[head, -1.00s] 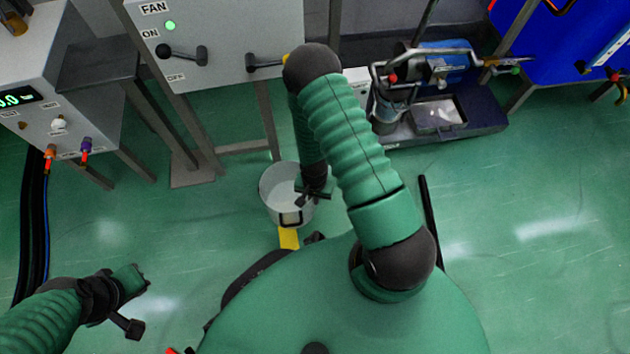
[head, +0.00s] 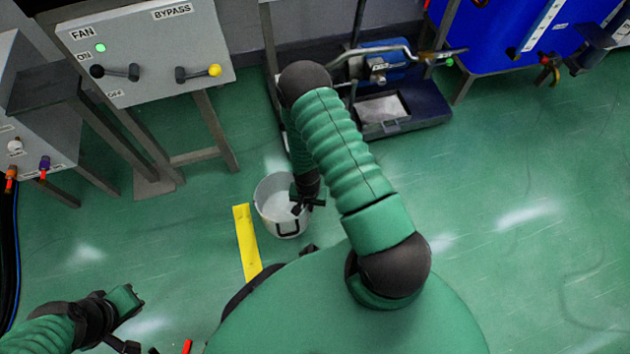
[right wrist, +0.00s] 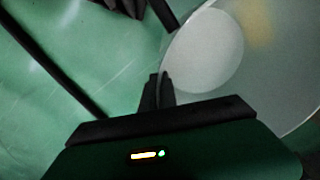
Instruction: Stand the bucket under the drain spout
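The bucket (head: 268,203), pale grey with a dark handle, is just above or on the green floor, in front of my body; I cannot tell which. My right gripper (head: 303,203) is at its right rim. In the right wrist view, the dark fingers (right wrist: 157,92) sit close together at the rim of the bucket (right wrist: 285,75) and appear shut on it. My left gripper (head: 133,300) is apart at the lower left, its opening unclear. A small valve fitting (head: 549,66) hangs by the blue cabinet; I cannot tell whether it is the drain spout.
A yellow floor strip (head: 246,243) lies left of the bucket. The fan and bypass panel (head: 150,50) stands on legs behind. A pump skid (head: 410,118) is at back centre, near the blue cabinet (head: 490,35). Open floor (head: 510,170) spreads at the right.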

